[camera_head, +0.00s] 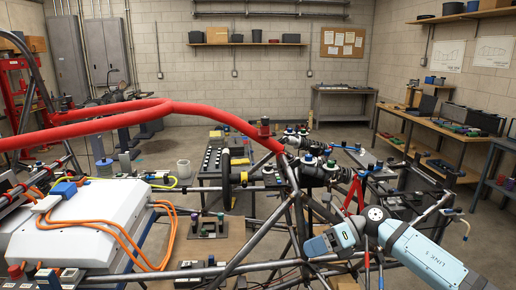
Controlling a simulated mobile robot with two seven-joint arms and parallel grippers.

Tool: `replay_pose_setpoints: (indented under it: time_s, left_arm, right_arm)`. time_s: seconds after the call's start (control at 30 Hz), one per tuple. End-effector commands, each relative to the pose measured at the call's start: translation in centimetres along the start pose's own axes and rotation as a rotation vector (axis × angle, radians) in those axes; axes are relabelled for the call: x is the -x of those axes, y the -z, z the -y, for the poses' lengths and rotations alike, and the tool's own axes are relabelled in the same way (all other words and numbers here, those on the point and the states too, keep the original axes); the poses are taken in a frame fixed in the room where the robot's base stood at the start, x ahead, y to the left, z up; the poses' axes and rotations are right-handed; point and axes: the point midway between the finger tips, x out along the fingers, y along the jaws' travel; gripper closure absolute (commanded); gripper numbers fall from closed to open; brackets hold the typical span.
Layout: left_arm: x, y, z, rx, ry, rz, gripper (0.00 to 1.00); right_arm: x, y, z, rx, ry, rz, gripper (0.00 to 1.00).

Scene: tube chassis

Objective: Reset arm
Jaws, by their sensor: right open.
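My right arm comes in from the lower right, and its pale blue link ends at a round grey joint. My right gripper (318,245) is at the end of this arm, in front of the tube chassis (268,235), and looks open and empty. Its fingers are small and hard to make out against the dark tubes, and I cannot tell whether it touches them. My left gripper and left arm are not in view.
A red padded tube (130,113) crosses the left and middle. A white box (80,222) with orange cables (125,238) fills the lower left. A workbench (435,140) stands along the right wall. Open floor (290,120) lies behind the chassis.

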Motion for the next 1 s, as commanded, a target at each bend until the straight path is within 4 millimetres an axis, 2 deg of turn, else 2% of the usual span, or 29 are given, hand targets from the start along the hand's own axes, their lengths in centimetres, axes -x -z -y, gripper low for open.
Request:
replay_pose_setpoints:
  time_s: [0.03, 0.1, 0.2, 0.37, 0.47, 0.57, 0.67, 0.83, 0.9, 1.0]
  left_arm:
    - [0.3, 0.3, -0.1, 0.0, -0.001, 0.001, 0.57]
    - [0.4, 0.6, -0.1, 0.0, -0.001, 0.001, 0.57]
    - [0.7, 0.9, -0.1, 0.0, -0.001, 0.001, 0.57]
    - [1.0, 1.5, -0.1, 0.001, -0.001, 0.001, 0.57]
    - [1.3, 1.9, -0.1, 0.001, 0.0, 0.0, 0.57]
    - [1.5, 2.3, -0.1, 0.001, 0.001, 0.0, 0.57]
    - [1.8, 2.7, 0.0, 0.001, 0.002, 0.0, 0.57]
    - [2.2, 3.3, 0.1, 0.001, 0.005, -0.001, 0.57]
    - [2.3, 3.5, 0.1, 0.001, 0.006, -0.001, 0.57]
    - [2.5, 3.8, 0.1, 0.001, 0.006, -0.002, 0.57]
  right_arm:
    - [-2.0, 0.9, -0.9, -0.071, -0.067, 0.091, 0.37]
    - [-4.0, 1.6, -2.0, -0.182, -0.148, 0.227, 0.37]
    - [-5.8, 2.7, -3.2, -0.364, -0.252, 0.422, 0.37]
    - [-6.9, 5.2, -3.8, -0.707, -0.387, 0.72, 0.37]
    - [-6.8, 7.8, -3.5, -0.948, -0.448, 0.898, 0.37]
    - [-6.5, 11.2, -2.9, -1.203, -0.495, 1.069, 0.37]
    - [-6.2, 15.7, -2.2, -1.47, -0.523, 1.231, 0.37]
    - [-6.0, 25.1, -2.3, -1.94, -0.529, 1.481, 0.37]
    - [-6.0, 29.1, -2.9, -2.119, -0.518, 1.566, 0.37]
    - [-6.3, 33.9, -4.1, -2.334, -0.494, 1.66, 0.37]
